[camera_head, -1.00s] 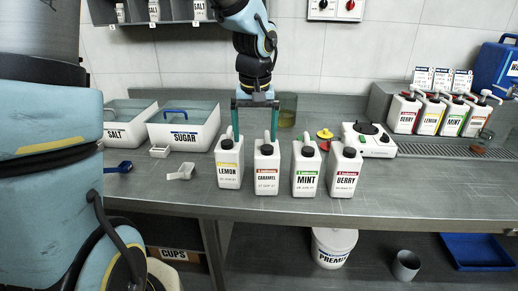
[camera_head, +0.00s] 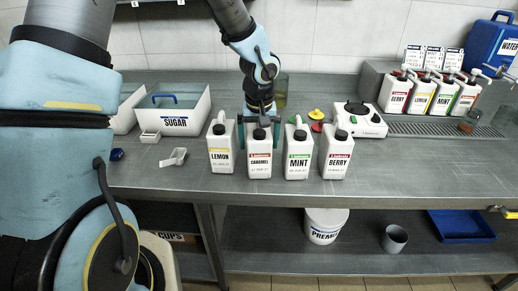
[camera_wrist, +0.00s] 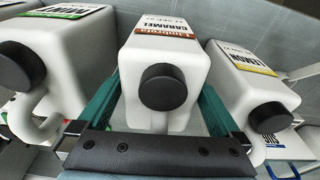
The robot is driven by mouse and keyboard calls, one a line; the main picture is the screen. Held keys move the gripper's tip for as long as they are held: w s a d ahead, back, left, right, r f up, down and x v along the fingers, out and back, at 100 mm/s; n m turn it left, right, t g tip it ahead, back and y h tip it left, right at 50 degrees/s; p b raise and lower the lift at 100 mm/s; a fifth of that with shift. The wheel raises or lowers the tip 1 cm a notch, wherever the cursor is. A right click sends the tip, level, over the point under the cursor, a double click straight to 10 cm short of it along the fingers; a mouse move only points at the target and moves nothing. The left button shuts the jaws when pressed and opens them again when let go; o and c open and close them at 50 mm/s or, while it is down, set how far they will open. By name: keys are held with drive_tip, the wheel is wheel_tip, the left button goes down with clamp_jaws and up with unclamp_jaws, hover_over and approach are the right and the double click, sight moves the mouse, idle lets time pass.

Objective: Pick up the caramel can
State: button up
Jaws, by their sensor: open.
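The caramel can (camera_head: 259,160) is a white jug with a black cap and a brown label band. It stands upright on the grey worktop between the lemon can (camera_head: 221,148) and the mint can (camera_head: 298,152). My gripper (camera_head: 259,130) is at its upper part, behind its front face. In the wrist view the caramel can (camera_wrist: 168,58) lies between the two green fingers of my gripper (camera_wrist: 155,100), with a gap visible on the right side. The fingers are open around it. The can's handle is mostly hidden.
The berry can (camera_head: 336,157) stands right of the mint can. The neighbouring cans are close on both sides. A white scale (camera_head: 360,120) stands behind on the right, sugar bin (camera_head: 175,113) on the left. A scoop (camera_head: 173,157) lies left of the lemon can. The front worktop strip is clear.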

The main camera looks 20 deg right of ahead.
drive_tip(key=shift+f, duration=0.2)
drive_tip(key=shift+r, duration=0.1)
clamp_jaws()
idle(0.6)
